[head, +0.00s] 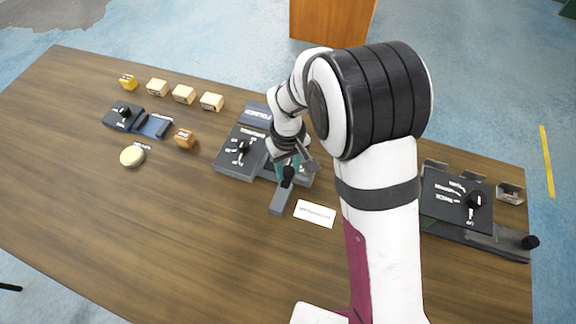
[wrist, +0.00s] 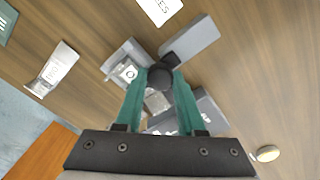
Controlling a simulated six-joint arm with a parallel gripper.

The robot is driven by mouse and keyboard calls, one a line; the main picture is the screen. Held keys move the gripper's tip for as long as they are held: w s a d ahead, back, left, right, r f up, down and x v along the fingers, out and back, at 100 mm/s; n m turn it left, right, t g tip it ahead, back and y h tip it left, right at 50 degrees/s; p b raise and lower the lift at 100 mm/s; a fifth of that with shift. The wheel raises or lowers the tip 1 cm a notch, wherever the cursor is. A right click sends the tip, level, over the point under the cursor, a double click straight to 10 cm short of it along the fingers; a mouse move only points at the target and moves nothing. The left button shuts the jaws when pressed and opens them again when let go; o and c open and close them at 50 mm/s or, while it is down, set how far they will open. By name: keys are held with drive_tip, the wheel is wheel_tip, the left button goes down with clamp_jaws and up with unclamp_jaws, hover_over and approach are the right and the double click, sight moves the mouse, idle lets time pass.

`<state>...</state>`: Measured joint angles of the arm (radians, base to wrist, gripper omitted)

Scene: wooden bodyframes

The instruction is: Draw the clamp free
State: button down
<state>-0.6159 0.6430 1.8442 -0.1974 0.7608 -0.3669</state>
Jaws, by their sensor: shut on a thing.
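The clamp looks like a grey bar (head: 279,202) with a black knob (head: 288,172) at its inner end, on the near side of the middle dark grey fixture (head: 232,163). The bar also shows in the wrist view (wrist: 195,42), reaching away from the knob (wrist: 160,77). My gripper (wrist: 163,78) has its green fingers shut on the knob; the head view shows it from above (head: 290,163). In the wrist view a light grey holder (wrist: 112,66) with a white-marked piece sits beside the knob. The fingers hide part of the fixture, and I cannot tell how the bar is seated.
A white card (head: 314,213) lies right of the bar. A second fixture (head: 455,205) with a lever stands at right. At left are a blue fixture (head: 123,115), several wooden blocks (head: 184,94) and a round cream disc (head: 131,155). The front left table (head: 150,230) is clear.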

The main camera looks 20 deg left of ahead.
idle(0.4)
drive_tip(key=s, duration=0.8)
drive_tip(key=c, duration=0.5)
unclamp_jaws()
wheel_tip(320, 180, up, 16)
